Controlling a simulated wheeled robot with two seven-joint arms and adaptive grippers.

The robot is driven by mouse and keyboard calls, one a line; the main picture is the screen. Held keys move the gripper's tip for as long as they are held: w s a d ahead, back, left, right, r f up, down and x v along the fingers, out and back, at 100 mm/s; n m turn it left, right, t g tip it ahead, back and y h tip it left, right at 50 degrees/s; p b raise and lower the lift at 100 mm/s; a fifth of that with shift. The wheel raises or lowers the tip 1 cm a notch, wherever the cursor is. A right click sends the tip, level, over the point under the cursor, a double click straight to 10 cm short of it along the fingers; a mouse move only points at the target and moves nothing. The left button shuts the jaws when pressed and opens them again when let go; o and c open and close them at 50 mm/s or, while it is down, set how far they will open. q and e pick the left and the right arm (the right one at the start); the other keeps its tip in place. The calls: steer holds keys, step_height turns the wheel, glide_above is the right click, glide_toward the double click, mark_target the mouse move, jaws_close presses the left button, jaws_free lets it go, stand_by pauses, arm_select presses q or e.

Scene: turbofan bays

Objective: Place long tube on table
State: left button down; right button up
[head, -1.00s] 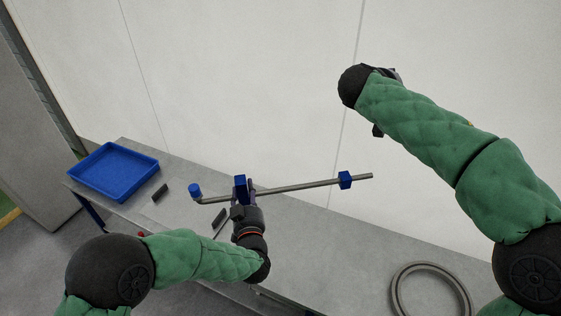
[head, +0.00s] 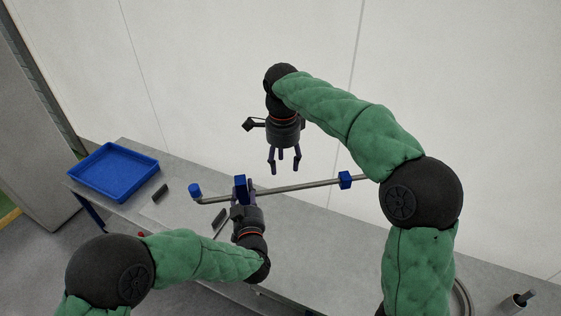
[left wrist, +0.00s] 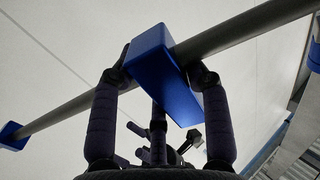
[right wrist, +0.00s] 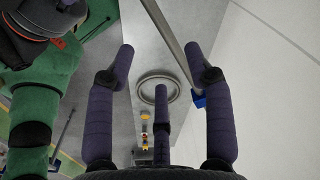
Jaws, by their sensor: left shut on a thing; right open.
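The long tube (head: 295,187) is a thin grey pipe with blue blocks along it and a blue end cap (head: 195,190). The tube appears held above the table (head: 300,235), nearly level. My right gripper (head: 284,165) is open and empty, above the tube. In the right wrist view the tube (right wrist: 170,40) passes beyond the open fingers, with a blue block (right wrist: 199,99) beside one finger. My right arm hides the tube's right end in the head view.
A blue tray (head: 113,172) stands at the table's left end, with a dark block (head: 160,193) beside it. A grey ring (right wrist: 158,89) lies on the table to the right, mostly behind my right arm in the head view. A small cup (head: 514,303) stands further right.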

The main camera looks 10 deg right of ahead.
mark_target(280, 190)
arm_select(q)
steer(key=shift+r, duration=0.1)
arm_select(e)
steer(key=f, duration=1.2)
steer(key=shift+a+f, duration=0.1)
steer(key=shift+a, duration=0.3)
jaws_close()
arm_select(q)
steer(key=c, duration=0.5)
jaws_free()
steer(key=shift+c, duration=0.2)
steer(key=shift+s, duration=0.1)
